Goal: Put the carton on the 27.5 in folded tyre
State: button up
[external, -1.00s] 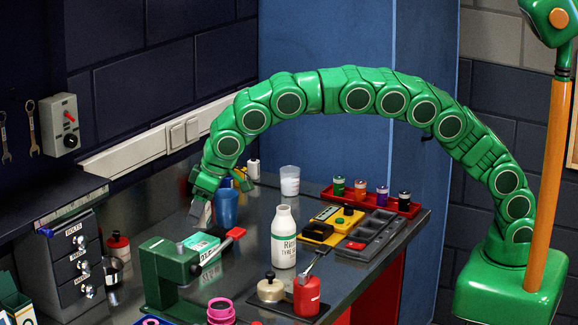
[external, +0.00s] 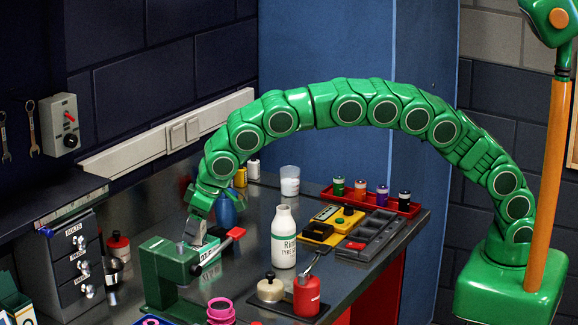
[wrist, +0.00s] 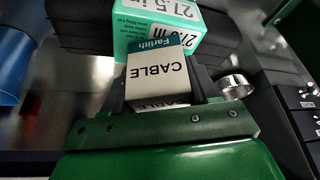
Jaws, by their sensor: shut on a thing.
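The carton (wrist: 155,78) is a small white box with a teal band, marked "Farlith CABLE". My gripper (wrist: 161,92) is shut on it, with a dark finger on each side. In the external view my gripper (external: 194,225) points down with the pale carton (external: 193,233) below it, partly hidden by the green vise. In the external view the tyre box (external: 209,249) lies behind the vise, close to the carton. I cannot tell whether they touch.
The green vise (external: 168,268) with its red-ended handle (external: 235,233) stands right by the tyre box. A blue cup (external: 227,211) is behind, a white bottle (external: 284,240) to the right. A metal cup (wrist: 237,86) and drawer unit (wrist: 303,100) are on the wrist view's right.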

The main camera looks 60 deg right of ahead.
jog(key=shift+f, duration=0.15)
jog(key=o, duration=1.1)
jog(key=shift+c, duration=0.2)
jog(key=v, duration=1.2)
